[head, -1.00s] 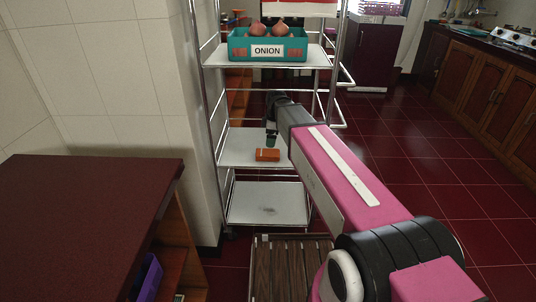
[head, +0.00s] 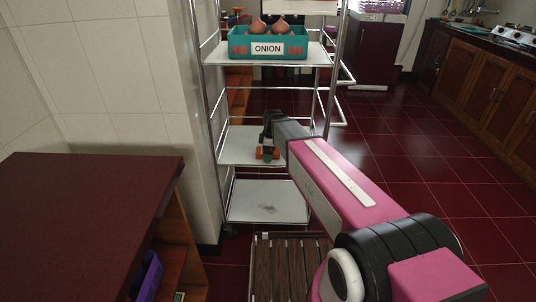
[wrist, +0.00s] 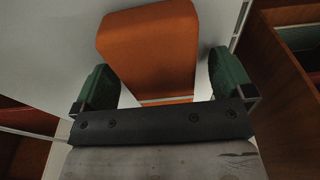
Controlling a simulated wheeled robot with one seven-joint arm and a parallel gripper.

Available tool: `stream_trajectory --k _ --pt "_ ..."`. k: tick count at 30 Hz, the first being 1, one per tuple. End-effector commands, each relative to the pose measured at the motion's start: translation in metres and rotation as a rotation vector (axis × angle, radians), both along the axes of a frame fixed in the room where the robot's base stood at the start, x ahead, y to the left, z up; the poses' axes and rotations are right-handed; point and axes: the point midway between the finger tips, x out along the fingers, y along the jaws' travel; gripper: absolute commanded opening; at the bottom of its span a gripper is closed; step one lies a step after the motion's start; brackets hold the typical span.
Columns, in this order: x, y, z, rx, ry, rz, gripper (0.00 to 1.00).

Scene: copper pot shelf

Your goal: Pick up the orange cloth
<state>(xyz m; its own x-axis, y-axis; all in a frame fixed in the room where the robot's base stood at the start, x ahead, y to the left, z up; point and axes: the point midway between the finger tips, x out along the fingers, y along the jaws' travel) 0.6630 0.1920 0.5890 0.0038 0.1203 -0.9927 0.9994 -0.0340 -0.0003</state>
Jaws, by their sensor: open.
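The orange cloth (head: 262,153) lies on the middle white shelf (head: 240,145) of the metal rack. In the wrist view the cloth (wrist: 150,45) shows as a folded orange block between and beyond my fingers. My gripper (head: 267,150) is over the cloth, pointing down at it. In the wrist view my gripper (wrist: 160,85) is open, with one green finger on each side of the cloth's near part. I cannot tell whether the fingers touch it. Part of the cloth is hidden by the gripper in the head view.
A teal onion crate (head: 268,44) stands on the shelf above. The lower shelf (head: 265,203) is bare. Rack posts stand close on both sides of my arm. A dark red counter (head: 85,200) is at the left, and open tiled floor lies to the right.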

Motion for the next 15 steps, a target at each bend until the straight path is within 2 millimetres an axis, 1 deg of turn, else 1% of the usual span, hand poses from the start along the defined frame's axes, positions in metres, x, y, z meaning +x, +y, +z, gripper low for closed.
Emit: stream_trajectory --k 3,4,5,6,8,9,15 --pt "0.0 0.0 0.0004 0.0 0.0 0.0 0.99" --pt "0.0 0.0 0.0004 0.0 0.0 0.0 0.92" --pt "0.0 0.0 0.0004 0.0 0.0 0.0 0.83" --pt "0.0 -0.0001 0.0005 0.0 0.0 0.0 0.7" --pt "0.0 -0.0002 0.0005 0.0 0.0 0.0 0.5" --pt "0.0 -0.0002 0.0005 0.0 0.0 0.0 0.45" --pt "0.0 -0.0002 0.0006 0.0 0.0 0.0 0.45"
